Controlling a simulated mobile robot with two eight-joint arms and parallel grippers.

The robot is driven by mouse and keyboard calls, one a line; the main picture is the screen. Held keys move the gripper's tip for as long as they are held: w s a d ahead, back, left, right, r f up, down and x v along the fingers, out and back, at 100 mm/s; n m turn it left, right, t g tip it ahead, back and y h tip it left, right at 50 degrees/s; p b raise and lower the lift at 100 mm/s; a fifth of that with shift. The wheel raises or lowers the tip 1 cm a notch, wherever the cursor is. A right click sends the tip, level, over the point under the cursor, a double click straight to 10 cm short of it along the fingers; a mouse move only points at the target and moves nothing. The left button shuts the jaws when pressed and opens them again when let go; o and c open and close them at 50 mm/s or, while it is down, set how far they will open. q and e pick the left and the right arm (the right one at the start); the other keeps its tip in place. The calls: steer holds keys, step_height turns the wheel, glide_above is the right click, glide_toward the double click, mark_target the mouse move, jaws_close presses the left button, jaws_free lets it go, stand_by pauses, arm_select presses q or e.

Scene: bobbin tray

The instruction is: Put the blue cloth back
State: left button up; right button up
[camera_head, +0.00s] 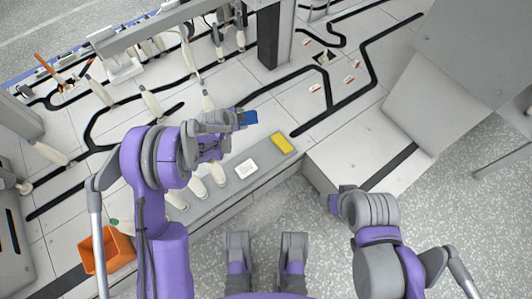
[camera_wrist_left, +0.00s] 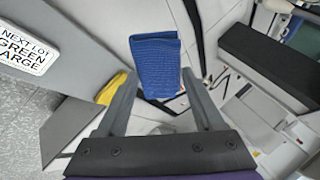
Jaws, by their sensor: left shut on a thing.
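The blue cloth (camera_head: 251,117) is a small folded piece, held up over the grey ledge in the head view. My left gripper (camera_head: 238,121) is shut on it. In the left wrist view the ribbed blue cloth (camera_wrist_left: 157,65) stands out between and beyond the two grey fingers (camera_wrist_left: 160,100). A yellow cloth or block (camera_head: 284,143) lies on the grey ledge (camera_head: 217,200), to the lower right of the blue cloth; its edge also shows in the left wrist view (camera_wrist_left: 110,88).
A white card (camera_head: 246,168) lies on the ledge; in the left wrist view the card (camera_wrist_left: 25,48) reads "NEXT LOT GREEN LARGE". Several cream bobbins (camera_head: 151,101) stand across the black-lined table. An orange bin (camera_head: 106,250) is at lower left. A dark post (camera_head: 269,38) rises behind.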

arm_select(q)
steer(key=s+d+f+m+g+h+p, duration=0.1)
steer(key=s+d+f+g+p, duration=0.1)
steer(key=s+d+f+g, duration=0.15)
steer(key=m+g, duration=0.2)
steer(key=g, duration=0.2)
glide_above(267, 155)
steer(key=a, duration=0.2)
steer(key=f, duration=0.6)
steer(key=shift+w+d+f, duration=0.1)
steer(key=shift+w+d, duration=0.1)
steer(key=shift+f, duration=2.2)
arm_select(e)
step_height(267, 155, up, 3)
steer(key=shift+s+f, duration=0.1)
arm_select(q)
steer(key=o, duration=1.2)
